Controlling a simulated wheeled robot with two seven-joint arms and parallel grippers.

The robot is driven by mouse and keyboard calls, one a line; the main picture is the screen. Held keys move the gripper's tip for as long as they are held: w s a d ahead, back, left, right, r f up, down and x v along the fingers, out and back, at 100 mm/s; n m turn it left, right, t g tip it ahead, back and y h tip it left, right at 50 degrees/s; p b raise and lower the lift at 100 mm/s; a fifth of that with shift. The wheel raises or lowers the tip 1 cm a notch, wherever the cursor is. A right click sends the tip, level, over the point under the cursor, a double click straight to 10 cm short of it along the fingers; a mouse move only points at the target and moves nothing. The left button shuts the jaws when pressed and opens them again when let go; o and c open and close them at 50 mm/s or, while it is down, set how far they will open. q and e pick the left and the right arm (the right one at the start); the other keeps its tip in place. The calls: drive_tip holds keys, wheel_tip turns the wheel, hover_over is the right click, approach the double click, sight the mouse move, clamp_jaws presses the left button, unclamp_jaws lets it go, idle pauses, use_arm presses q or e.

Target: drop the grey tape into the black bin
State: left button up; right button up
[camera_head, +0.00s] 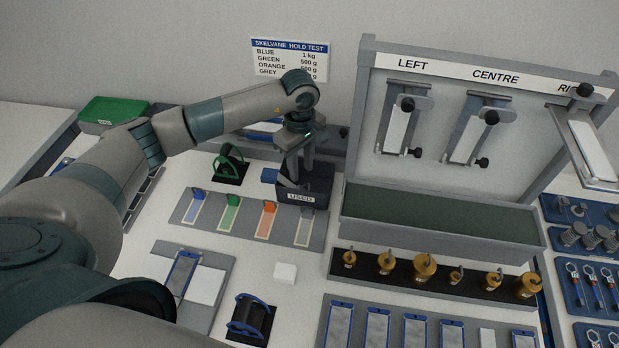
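The black bin (318,184), labelled "USED", stands behind the tape rack near the middle of the bench. My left gripper (301,172) points down over the bin with its fingertips at the bin's mouth. Its two fingers stand apart, and I see nothing clearly held between them. A small dark grey piece shows low beside the fingers at the bin; I cannot tell whether it is the grey tape. The rack's grey lane (305,229) is at its right end, in front of the bin. The bin's inside is mostly hidden. My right gripper is not in view.
Blue, green and orange strips lie in the tape rack (184,212). A green-handled tool (230,162) stands left of the bin. The upright LEFT/CENTRE/RIGHT panel (450,155) rises to the right. Brass weights (424,267) stand in front of it. A white block (285,273) lies in front of the rack.

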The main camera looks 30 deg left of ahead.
sight(302, 184)
use_arm(q)
drive_tip(key=shift+r, duration=0.15)
